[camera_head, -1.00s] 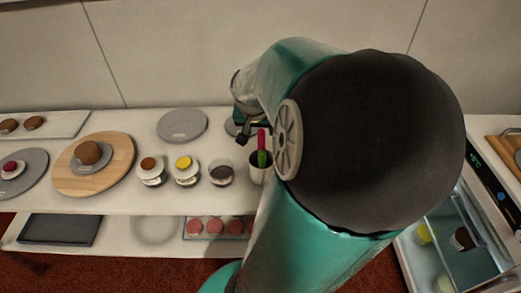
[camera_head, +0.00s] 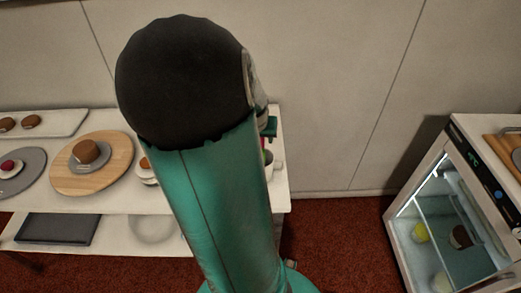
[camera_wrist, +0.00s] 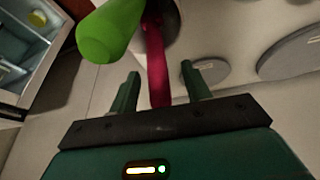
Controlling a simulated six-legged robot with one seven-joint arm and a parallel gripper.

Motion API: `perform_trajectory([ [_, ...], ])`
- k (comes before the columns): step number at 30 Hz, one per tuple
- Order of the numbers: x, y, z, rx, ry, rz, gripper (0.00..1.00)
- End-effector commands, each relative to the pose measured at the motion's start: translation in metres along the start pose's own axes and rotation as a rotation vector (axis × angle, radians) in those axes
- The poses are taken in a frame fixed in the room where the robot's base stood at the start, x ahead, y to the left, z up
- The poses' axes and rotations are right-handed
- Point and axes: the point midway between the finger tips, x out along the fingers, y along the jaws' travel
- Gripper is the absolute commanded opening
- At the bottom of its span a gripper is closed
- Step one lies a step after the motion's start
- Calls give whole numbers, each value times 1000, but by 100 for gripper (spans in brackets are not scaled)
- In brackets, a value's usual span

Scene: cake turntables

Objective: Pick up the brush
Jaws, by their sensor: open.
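In the wrist view, my gripper (camera_wrist: 160,72) is open. Its two green fingers stand apart on either side of a thin magenta handle (camera_wrist: 156,65), which runs between them and looks ungripped. A thick bright green handle (camera_wrist: 108,32) is close by, beyond the left finger. Both handles seem to stand in a cup (camera_wrist: 172,22), only partly visible. I cannot tell which handle is the brush's; no bristles show. In the head view, my arm hides most of this spot. Part of the cup (camera_head: 278,162) shows at the table's right end, just below my gripper (camera_head: 270,128).
The white table (camera_head: 120,202) bears a wooden turntable (camera_head: 118,178), a grey turntable (camera_head: 28,184) and cakes. A glass-fronted display case (camera_head: 455,225) stands at the right. Red floor (camera_head: 335,240) lies open between them. Grey discs (camera_wrist: 290,55) show in the wrist view.

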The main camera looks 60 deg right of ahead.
Motion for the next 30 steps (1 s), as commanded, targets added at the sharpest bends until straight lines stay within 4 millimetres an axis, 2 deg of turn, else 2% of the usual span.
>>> perform_trajectory([
  [9, 28, 2, 0, 3, -2, 1, 48],
  [19, 31, 1, 0, 2, 0, -1, 48],
  [26, 31, 1, 0, 2, 0, -1, 3],
  [27, 31, 1, 0, 2, 0, -1, 0],
  [30, 31, 1, 0, 2, 0, -1, 0],
])
